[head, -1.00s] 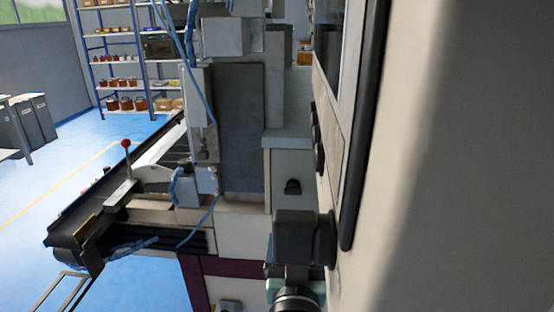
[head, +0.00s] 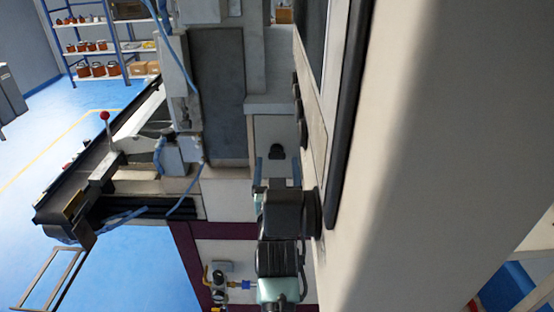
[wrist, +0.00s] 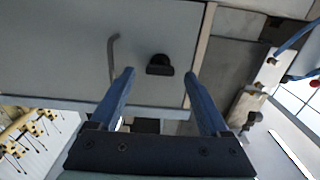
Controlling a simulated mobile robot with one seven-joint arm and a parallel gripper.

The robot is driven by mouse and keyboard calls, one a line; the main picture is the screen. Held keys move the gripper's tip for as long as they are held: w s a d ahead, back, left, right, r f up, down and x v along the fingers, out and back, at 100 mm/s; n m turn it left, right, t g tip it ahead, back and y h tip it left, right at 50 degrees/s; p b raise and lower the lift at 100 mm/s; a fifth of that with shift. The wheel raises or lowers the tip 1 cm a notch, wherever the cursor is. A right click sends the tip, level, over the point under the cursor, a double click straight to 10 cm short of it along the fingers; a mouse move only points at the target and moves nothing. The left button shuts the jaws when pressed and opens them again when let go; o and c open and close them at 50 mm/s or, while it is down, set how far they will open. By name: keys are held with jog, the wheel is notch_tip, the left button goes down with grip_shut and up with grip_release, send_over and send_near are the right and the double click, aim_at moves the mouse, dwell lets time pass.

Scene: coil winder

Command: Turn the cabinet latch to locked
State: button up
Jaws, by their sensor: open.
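The latch appears as a small black knob (head: 277,152) on the pale grey cabinet door (head: 267,130) in the head view. In the wrist view the black knob (wrist: 160,65) sits on the grey panel, with a wider bar at its lower side. My gripper (head: 277,174) is open, its two blue fingers pointing up toward the knob. In the wrist view my gripper (wrist: 159,76) has one fingertip on each side of the knob, with gaps to both. I cannot tell how deep the fingertips reach. A black block hides part of my gripper in the head view.
A bent grey handle (wrist: 113,58) stands left of the knob. A machine rail with a red-tipped lever (head: 104,117) lies to the left. Blue floor there is open.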

aim_at(277, 154)
jog(key=shift+w, duration=1.25)
grip_shut()
